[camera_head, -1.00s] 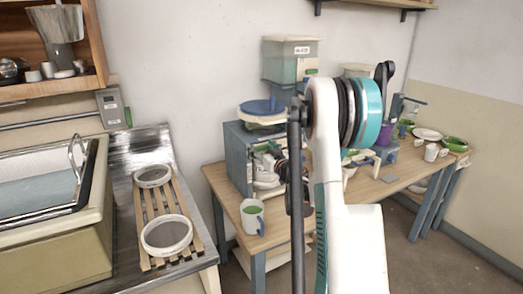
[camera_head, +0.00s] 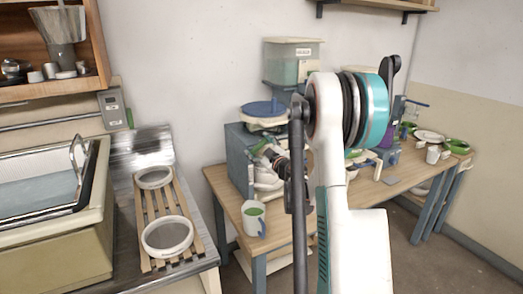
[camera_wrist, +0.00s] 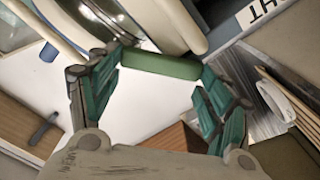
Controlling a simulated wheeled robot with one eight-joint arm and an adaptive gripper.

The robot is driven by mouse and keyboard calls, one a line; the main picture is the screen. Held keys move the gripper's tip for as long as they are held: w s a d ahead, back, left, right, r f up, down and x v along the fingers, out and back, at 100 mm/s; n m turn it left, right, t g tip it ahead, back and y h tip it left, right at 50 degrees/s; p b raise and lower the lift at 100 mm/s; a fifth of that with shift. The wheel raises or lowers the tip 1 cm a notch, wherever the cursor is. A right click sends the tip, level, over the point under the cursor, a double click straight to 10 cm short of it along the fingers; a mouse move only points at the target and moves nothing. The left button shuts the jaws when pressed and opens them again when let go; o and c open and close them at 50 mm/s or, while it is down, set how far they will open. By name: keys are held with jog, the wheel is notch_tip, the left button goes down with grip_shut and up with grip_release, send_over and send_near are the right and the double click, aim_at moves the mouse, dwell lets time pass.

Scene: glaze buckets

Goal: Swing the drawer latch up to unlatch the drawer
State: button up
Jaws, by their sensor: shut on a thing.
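A dark green bar (camera_wrist: 160,65), which looks like the drawer latch, lies across the space between my fingertips in the wrist view. My gripper (camera_wrist: 163,72) has a teal finger on either side of it, at the bar's two ends, and appears shut on it. The bar lies nearly level in that picture, tilted slightly down to the right. In the head view my white arm stands in front of the table and hides much of the work area. I cannot make out the latch or the drawer there.
A blue-grey cabinet (camera_head: 238,150) stands on the wooden table, with a blue-lidded tub (camera_head: 264,112) on top. Two sieves (camera_head: 167,236) lie on a slatted rack at left. Bowls and plates crowd the table's right end.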

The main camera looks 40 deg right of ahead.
jog(key=n, duration=0.3)
jog(key=a+n, duration=0.1)
jog(key=shift+w+a+r+n, duration=0.1)
jog(key=shift+w+r+n, duration=0.05)
jog(key=shift+r+n, duration=0.15)
jog(key=shift+w+a+n+b, duration=0.1)
jog(key=shift+a+n+b, duration=0.25)
jog(key=shift+n, duration=0.75)
jog(key=shift+w+a+n+b, duration=0.1)
jog(key=shift+a+n+b, duration=0.2)
jog(key=shift+n, duration=0.8)
jog(key=o, duration=1.5)
jog(key=shift+s, duration=0.1)
jog(key=v, duration=1.2)
